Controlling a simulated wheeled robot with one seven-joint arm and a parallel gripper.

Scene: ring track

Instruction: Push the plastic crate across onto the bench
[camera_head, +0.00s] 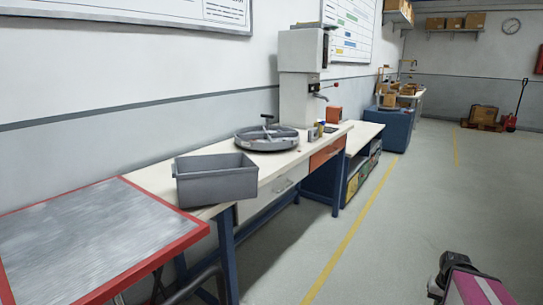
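The grey plastic crate (215,185) is open-topped and upright. It sits at the near left end of the long pale-topped bench (150,179), close to the red-edged metal-topped table (85,235). Its right front corner appears to stick out past the bench's front edge. The crate looks empty, but its floor is hidden. A pink and dark part of my arm shows at the lower right, well away from the crate. I cannot make out my gripper's fingers.
A round grey tray (267,139) with a handled part stands farther along the bench, before a white press (300,80). Small items and an orange box (334,114) are beside it. Shelving with bins stands beyond. The floor (400,210) to the right is clear, with a yellow line.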

